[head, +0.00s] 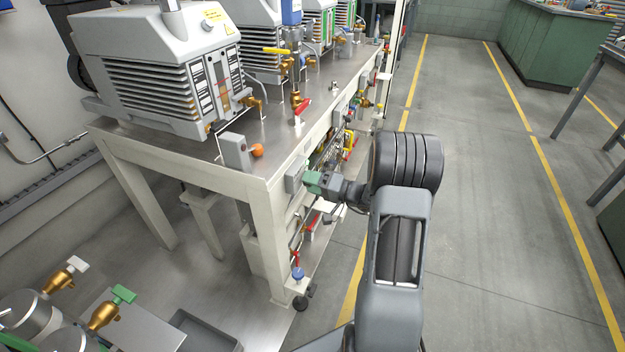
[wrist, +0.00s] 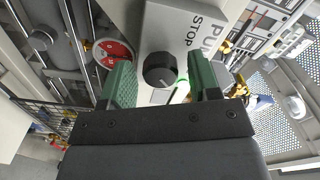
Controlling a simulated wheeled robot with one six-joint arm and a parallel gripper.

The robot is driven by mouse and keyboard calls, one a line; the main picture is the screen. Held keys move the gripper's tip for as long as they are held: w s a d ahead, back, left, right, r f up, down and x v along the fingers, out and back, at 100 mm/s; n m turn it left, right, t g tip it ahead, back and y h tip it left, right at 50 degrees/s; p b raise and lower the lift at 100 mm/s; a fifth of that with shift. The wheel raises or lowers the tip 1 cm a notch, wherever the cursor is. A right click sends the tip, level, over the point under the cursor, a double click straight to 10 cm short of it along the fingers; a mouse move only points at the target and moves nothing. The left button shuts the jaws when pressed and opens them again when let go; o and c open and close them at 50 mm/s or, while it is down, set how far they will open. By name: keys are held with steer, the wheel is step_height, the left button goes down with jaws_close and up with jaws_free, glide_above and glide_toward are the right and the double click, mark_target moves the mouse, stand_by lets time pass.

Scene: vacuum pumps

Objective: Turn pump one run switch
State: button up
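The run switch is a black round knob (wrist: 160,70) on a light grey box with "STOP" and part of a "PU…" label in the wrist view. The rest of the label is cut off or hidden. My gripper (wrist: 161,82) is open, with one green finger on each side of the knob and a visible gap to it on both sides. In the head view my gripper (head: 313,182) is at the grey switch box (head: 295,176) on the bench's front edge. The knob is hidden there. I cannot tell how deep the fingers reach along the knob.
A large grey pump (head: 155,70) stands on the steel bench (head: 185,152), with more pumps behind. A red round gauge or plate (wrist: 113,54) is left of the box in the wrist view. Pipes and valves lie under the bench edge. The floor aisle (head: 480,200) at right is clear.

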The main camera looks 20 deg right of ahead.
steer(key=shift+o, duration=0.2)
steer(key=shift+s+d, duration=0.1)
steer(key=shift+d, duration=0.05)
steer(key=shift+b+v, duration=0.35)
steer(key=shift+v, duration=0.45)
steer(key=b+v, duration=0.1)
steer(key=v, duration=0.5)
stand_by(0.5)
stand_by(0.4)
steer(key=s+a+r+n+g+h+p, duration=0.1)
steer(key=s+a+r+g+p, duration=0.25)
steer(key=a+r+p, duration=0.2)
steer(key=s+a+r+n+g+p, duration=0.1)
steer(key=s+a+r+g+p, duration=0.1)
steer(key=a+r+g+p, duration=0.3)
steer(key=s+a+r+n+g+h+p, duration=0.1)
steer(key=s+a+r+n+g+p, duration=0.1)
steer(key=a+r+p, duration=0.4)
steer(key=s+r+h+p, duration=0.4)
steer(key=r+p, duration=0.4)
steer(key=r, duration=0.2)
steer(key=s+r+n+h+p, duration=0.1)
steer(key=s+r+h+p, duration=0.4)
steer(key=r, duration=0.5)
steer(key=h+p, duration=0.1)
steer(key=p, duration=0.1)
steer(key=shift+d+r+t+p, duration=0.2)
steer(key=shift+d+t+p, duration=0.05)
steer(key=shift+t+p, duration=0.1)
